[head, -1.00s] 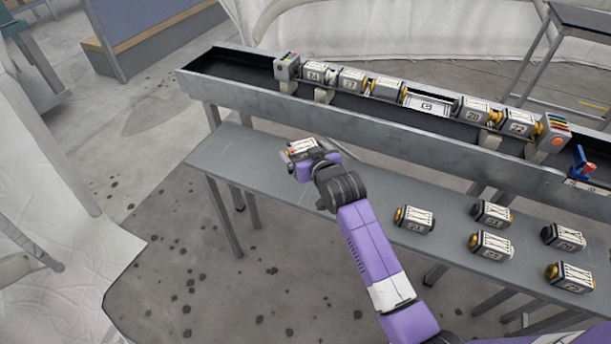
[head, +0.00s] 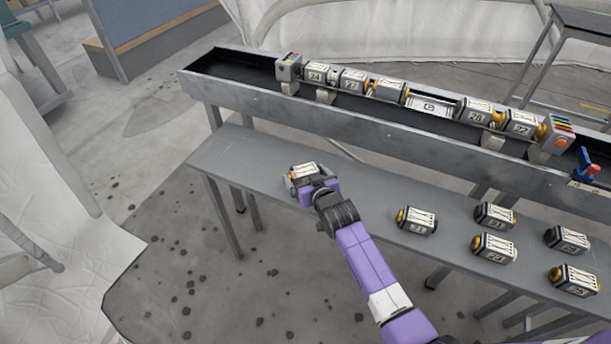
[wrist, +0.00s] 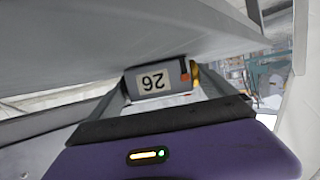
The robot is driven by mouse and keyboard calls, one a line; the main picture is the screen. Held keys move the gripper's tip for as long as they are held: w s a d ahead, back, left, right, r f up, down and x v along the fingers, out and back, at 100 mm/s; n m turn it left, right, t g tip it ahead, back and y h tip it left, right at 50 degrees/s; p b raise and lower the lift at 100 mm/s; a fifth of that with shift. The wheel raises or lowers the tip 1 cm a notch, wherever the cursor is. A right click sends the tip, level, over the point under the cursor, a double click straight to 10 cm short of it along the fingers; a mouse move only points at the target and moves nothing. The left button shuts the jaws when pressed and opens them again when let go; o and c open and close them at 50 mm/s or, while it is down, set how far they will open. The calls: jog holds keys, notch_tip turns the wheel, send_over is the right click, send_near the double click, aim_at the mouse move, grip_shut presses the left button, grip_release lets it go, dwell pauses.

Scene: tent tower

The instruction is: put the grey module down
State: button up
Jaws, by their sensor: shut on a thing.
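The grey module (head: 306,170) is at the left part of the grey bench, held in my gripper (head: 305,181).
Several dark-ended modules, one of them (head: 416,220), stand on the right part of the bench. Behind is a raised trough (head: 230,95) with a row of modules, one being 24 (head: 316,73), and an empty-looking G slot (head: 430,107). The bench between is clear.

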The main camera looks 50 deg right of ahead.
jog(key=o, duration=1.5)
jog(key=shift+f, duration=0.15)
jog(key=shift+o, duration=0.2)
